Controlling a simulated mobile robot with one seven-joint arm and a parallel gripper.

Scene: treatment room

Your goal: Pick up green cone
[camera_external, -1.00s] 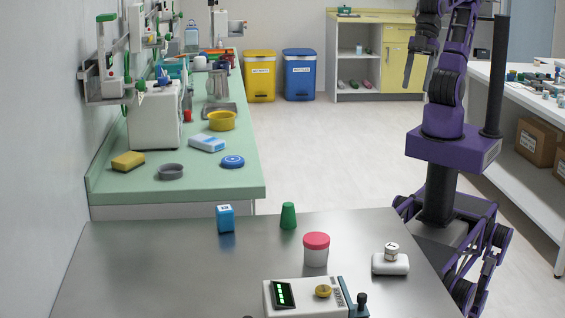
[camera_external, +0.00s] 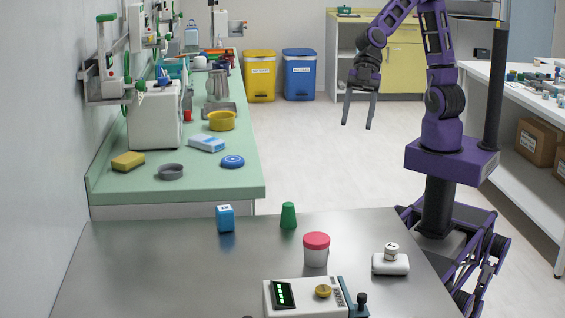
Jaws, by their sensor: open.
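The green cone (camera_external: 288,216) stands upright near the far edge of the grey metal table (camera_external: 150,270). It is a small green tapered shape with a flat top. My gripper (camera_external: 357,126) is open and empty, its two dark fingers pointing down. In the picture it is above and to the right of the cone, well apart from it, with the floor behind it.
A blue cube (camera_external: 225,218) stands left of the cone. A jar with a red lid (camera_external: 316,249) stands nearer and to the right. Table left is clear.

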